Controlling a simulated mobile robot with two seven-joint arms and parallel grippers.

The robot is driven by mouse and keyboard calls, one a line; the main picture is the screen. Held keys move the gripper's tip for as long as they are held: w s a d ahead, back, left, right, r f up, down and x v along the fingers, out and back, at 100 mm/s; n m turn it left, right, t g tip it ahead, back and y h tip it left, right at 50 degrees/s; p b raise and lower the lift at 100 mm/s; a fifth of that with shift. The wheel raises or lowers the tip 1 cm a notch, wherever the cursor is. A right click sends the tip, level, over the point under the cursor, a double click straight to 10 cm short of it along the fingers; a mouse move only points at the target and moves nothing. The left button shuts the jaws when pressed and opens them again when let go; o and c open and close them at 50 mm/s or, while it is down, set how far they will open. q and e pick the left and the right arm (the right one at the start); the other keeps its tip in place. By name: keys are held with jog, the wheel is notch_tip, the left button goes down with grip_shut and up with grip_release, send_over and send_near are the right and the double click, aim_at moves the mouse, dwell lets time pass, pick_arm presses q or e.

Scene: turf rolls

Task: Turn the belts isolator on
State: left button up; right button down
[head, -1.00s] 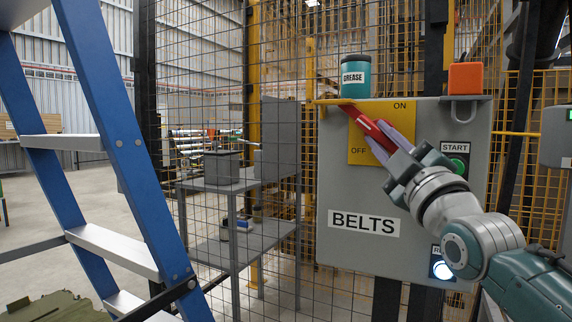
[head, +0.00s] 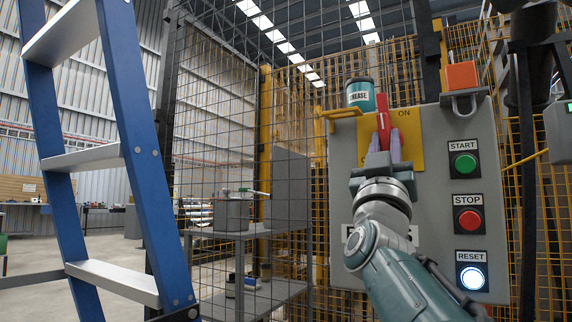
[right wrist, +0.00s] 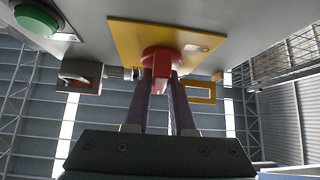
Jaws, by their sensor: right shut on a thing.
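The red isolator handle (head: 382,112) stands nearly upright on its yellow plate (head: 408,130), mounted on the grey belts panel (head: 432,190). The ON mark (head: 404,113) is just right of the handle's top; the OFF mark is mostly hidden by my gripper. My right gripper (head: 382,143) comes from below with its purple fingers shut on the handle. In the right wrist view the fingers (right wrist: 163,82) hold the red handle (right wrist: 162,60) against the yellow plate (right wrist: 120,38). The BELTS label is largely covered by my right arm. My left gripper is out of view.
A grease tin (head: 360,94) and an orange padlock (head: 461,76) are at the panel's top. START (head: 466,164), STOP (head: 469,219) and lit RESET (head: 472,278) buttons lie right of my arm. A blue ladder (head: 135,150) stands left; mesh fencing is behind.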

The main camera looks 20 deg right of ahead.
jog(key=shift+m+g+h+b, duration=0.35)
jog(key=shift+m+g+h, duration=0.45)
jog(key=shift+m, duration=0.2)
jog(key=shift+r, duration=0.1)
jog(key=c, duration=0.8)
grip_release()
jog(key=shift+o, duration=0.2)
